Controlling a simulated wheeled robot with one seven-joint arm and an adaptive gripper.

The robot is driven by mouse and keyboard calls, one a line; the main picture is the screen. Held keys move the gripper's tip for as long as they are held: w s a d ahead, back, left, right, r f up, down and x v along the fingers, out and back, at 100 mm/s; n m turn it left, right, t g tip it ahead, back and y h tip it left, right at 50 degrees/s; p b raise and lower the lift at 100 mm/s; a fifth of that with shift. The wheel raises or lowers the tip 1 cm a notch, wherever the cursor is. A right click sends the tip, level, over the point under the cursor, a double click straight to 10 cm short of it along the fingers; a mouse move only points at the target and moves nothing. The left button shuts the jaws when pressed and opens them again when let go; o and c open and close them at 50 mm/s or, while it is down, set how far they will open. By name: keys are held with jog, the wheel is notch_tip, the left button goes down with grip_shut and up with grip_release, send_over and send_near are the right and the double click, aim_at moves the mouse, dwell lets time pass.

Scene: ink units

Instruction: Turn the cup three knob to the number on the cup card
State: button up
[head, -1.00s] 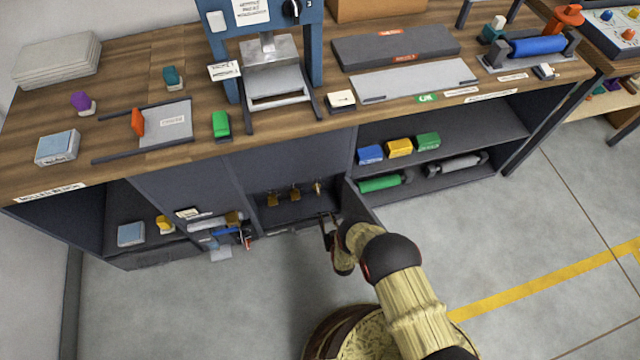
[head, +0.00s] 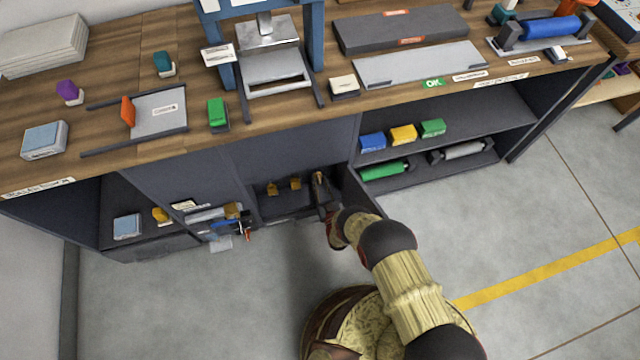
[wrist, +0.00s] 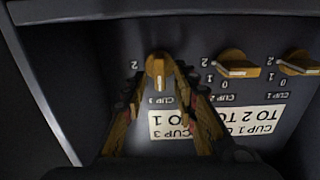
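The upside-down wrist view shows the yellow cup three knob (wrist: 159,68), its handle upright in the picture. A "2" shows to its left; its other numbers are hidden. My open gripper (wrist: 158,80) has one finger on each side of this knob; I cannot tell whether they touch it. The white cup card (wrist: 262,122) is partly covered by a finger; "CUP 3" and "TO 1" are readable. The cup two knob (wrist: 238,66) and cup one knob (wrist: 300,63) lie sideways. In the head view, my gripper (head: 322,188) is inside the dark cabinet bay.
An open door panel (head: 360,190) stands just right of my arm. A shelf with blue, yellow and green blocks (head: 403,135) and a green roller (head: 384,171) lies beyond it. Left of the bay are tools (head: 225,222). The wooden bench top (head: 60,105) is above.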

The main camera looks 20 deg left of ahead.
jog(key=shift+w+a, duration=0.1)
jog(key=shift+w, duration=0.05)
jog(key=shift+c, duration=0.6)
grip_shut()
